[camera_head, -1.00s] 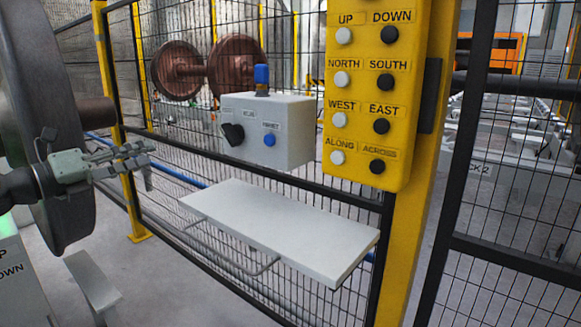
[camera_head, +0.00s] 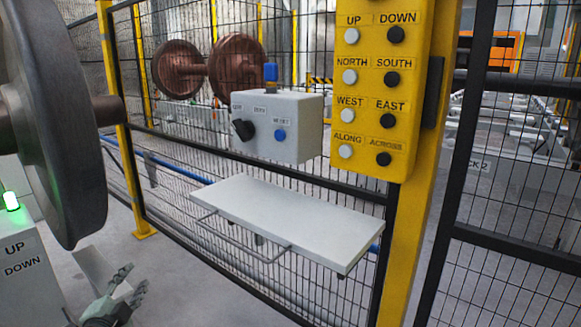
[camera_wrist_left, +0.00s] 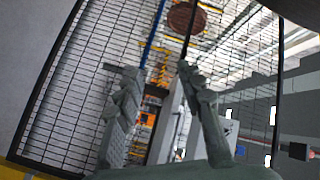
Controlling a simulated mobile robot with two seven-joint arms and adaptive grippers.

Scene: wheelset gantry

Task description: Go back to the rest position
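My left gripper (camera_head: 128,284) is low at the left of the head view, its green-grey fingers apart with nothing between them. It is left of and below the white shelf, and below the large dark wheel. In the left wrist view its two fingers (camera_wrist_left: 155,95) stand apart, with mesh fence and floor equipment behind. My right gripper does not show in either view.
A yellow button pendant (camera_head: 374,95) hangs on a yellow post. A grey control box (camera_head: 290,128) and white shelf (camera_head: 290,215) are on the mesh fence. A large wheel (camera_head: 65,120) and a grey UP/DOWN box (camera_head: 28,275) stand at left. A rusty wheelset (camera_head: 235,68) is behind the fence.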

